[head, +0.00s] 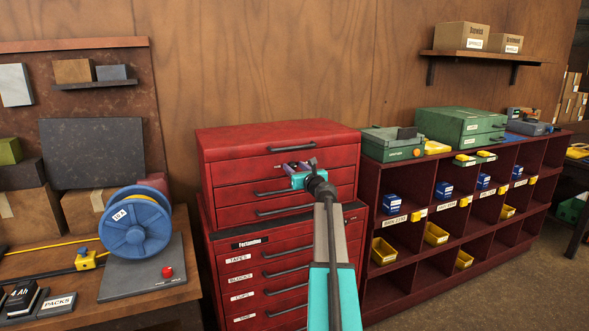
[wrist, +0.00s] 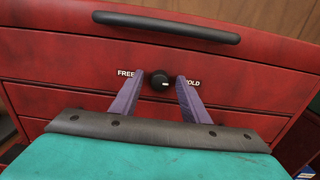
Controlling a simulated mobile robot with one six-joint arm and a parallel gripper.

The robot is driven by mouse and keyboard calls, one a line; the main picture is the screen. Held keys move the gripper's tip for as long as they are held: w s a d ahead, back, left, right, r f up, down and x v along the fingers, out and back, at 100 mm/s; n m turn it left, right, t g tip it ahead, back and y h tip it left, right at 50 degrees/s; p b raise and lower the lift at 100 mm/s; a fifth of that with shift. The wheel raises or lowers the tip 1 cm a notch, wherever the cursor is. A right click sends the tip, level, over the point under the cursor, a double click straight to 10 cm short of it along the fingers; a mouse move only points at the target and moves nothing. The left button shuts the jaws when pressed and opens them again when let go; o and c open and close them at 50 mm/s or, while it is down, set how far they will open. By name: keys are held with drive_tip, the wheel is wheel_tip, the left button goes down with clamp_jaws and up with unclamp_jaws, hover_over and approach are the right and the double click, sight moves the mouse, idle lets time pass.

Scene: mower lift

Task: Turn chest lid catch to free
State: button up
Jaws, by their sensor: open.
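The chest lid catch is a round black knob (wrist: 159,79) with a small white mark, on the red front of the tool chest (head: 225,155). The white mark points toward the HOLD side. My gripper (wrist: 158,82) is open, with its two purple fingers on either side of the knob. I cannot tell whether they touch it.
A black bar handle (wrist: 166,26) is above the knob. Red drawers with dark handles (head: 285,268) are below. A bench with a blue reel (head: 135,228) stands to the left, and a dark red shelf unit (head: 410,268) with bins stands to the right.

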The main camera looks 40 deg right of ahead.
drive_tip(key=c, duration=1.1)
drive_tip(key=shift+o, duration=0.2)
drive_tip(key=shift+f+n+b, duration=0.1)
drive_tip(key=shift+n+b, duration=0.3)
drive_tip(key=shift+b, duration=0.05)
drive_tip(key=n+b, duration=0.3)
drive_tip(key=shift+f, duration=0.15)
drive_tip(key=n+b, duration=0.4)
drive_tip(key=n, duration=0.1)
drive_tip(key=shift+a+b, duration=0.1)
drive_tip(key=shift+b, duration=0.2)
drive_tip(key=n+b, duration=0.5)
drive_tip(key=shift+w+f, duration=0.1)
drive_tip(key=shift+n+b, duration=1.9)
drive_tip(key=shift+n, duration=0.2)
drive_tip(key=shift+r, duration=0.2)
